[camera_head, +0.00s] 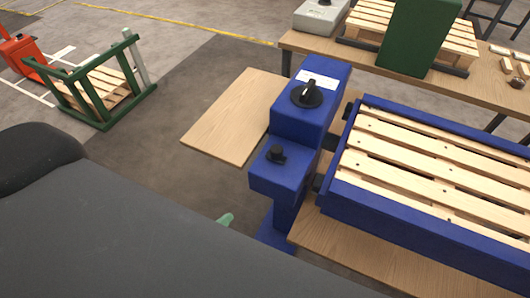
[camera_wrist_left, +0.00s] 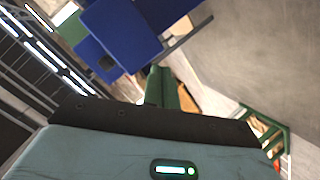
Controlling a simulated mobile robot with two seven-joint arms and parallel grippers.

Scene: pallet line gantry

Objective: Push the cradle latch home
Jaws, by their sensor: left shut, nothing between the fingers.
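The blue cradle (camera_head: 346,205) holds a slatted wooden pallet (camera_head: 430,165) at the right of the head view. It adjoins a blue post unit (camera_head: 318,78) with a black rotary knob (camera_head: 308,92) on top. A lower blue block carries a small black knob (camera_head: 275,153); I cannot tell which part is the latch. My left gripper (camera_head: 226,219) shows only as a green fingertip, left of the post and apart from it. In the left wrist view its green fingers (camera_wrist_left: 165,87) are together and empty, with blue unit parts (camera_wrist_left: 122,32) beyond. My right gripper is not in view.
A wooden board (camera_head: 232,115) sticks out left of the post. A workbench (camera_head: 310,48) behind bears a grey box (camera_head: 320,14), a green panel (camera_head: 418,35) and another pallet. A green frame (camera_head: 105,115) stands far left. Open floor lies between it and the board.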

